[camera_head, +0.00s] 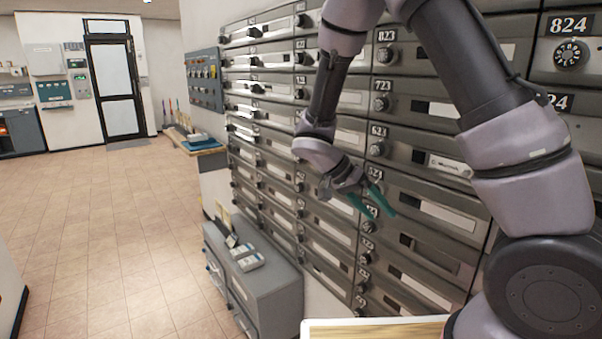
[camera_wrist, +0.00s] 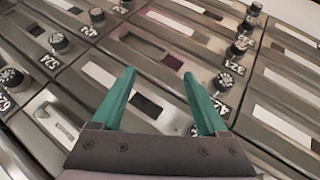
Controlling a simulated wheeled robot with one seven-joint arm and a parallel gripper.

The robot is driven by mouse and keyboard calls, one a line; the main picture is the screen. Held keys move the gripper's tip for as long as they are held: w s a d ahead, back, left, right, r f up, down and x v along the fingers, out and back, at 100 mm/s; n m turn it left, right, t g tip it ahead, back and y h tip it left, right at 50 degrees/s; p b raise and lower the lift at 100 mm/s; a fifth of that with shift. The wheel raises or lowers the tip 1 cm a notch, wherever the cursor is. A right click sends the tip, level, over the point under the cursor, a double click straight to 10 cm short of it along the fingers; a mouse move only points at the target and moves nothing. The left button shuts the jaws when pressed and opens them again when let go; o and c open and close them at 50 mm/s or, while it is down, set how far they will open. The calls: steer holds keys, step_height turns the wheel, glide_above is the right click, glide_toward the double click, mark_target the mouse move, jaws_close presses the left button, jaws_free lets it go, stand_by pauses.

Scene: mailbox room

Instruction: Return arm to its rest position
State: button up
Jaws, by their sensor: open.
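My gripper (camera_head: 377,204) has teal fingers and is raised in front of the bank of grey metal mailboxes (camera_head: 436,207) in the head view. My arm reaches down to it from the upper right. In the wrist view my gripper (camera_wrist: 160,100) shows its two fingers spread apart with nothing between them. Mailbox doors with black dial knobs and white label strips lie behind the fingers. I cannot tell how far the fingertips are from the doors.
A low grey cabinet (camera_head: 262,287) with small boxes on top stands below the mailboxes. A light wooden surface (camera_head: 372,329) is at the bottom edge. A wall panel with switches (camera_head: 204,79) and a glazed door (camera_head: 114,88) are farther back. The tiled floor (camera_head: 110,230) at left is clear.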

steer(key=s+d+r+n+t+y, duration=0.1)
steer(key=s+d+r+t+y, duration=0.1)
steer(key=r, duration=0.6)
steer(key=s+d+r+n+t+y, duration=0.2)
steer(key=s+r+y, duration=0.3)
steer(key=r, duration=0.4)
steer(key=s+d+r+n+t+y, duration=0.2)
steer(key=s+r+t+y, duration=0.1)
steer(key=r, duration=0.5)
steer(key=shift+s+d+r+t+y, duration=0.3)
steer(key=shift+s+t, duration=0.1)
steer(key=shift+s, duration=0.3)
